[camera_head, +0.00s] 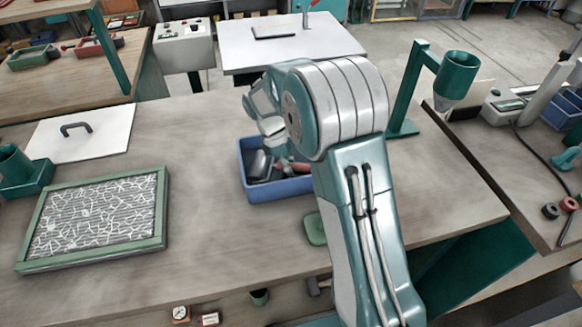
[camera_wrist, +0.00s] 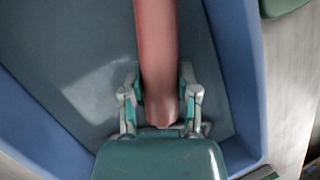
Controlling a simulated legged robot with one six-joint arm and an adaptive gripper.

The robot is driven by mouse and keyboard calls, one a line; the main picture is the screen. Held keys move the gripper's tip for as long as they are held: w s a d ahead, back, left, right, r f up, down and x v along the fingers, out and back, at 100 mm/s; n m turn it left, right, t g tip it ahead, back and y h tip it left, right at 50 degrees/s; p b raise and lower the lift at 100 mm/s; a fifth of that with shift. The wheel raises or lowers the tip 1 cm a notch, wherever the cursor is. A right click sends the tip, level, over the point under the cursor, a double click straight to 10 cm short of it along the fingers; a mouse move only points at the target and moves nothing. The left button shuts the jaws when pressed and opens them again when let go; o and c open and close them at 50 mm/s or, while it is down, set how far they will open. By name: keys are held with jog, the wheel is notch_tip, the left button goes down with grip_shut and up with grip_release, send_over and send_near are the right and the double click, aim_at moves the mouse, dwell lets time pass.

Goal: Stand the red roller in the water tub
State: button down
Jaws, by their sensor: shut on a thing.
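The red roller (camera_wrist: 158,45) runs up the middle of the wrist view, its lower end between the fingers. My gripper (camera_wrist: 160,95) is shut on it. Below is the inside of a blue tub (camera_wrist: 238,70), with a grey-green floor and a pale sheen; I cannot tell whether this is water. In the head view the blue tub (camera_head: 283,190) stands on the bench, partly behind my arm. A red part (camera_head: 291,167) and a dark piece (camera_head: 261,165) show within its rim. My fingertips are hidden there, and the roller's far end is out of the wrist view.
A green-framed panel with white fibres (camera_head: 95,215) lies at the left, near a white board with a handle (camera_head: 80,135). A green stand with a cup (camera_head: 458,75) rises at the right. A green pad (camera_head: 314,229) lies in front of the tub. Bench between panel and tub is clear.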

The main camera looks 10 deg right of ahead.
jog(key=shift+c, duration=1.8)
grip_release()
jog(key=shift+f, duration=0.1)
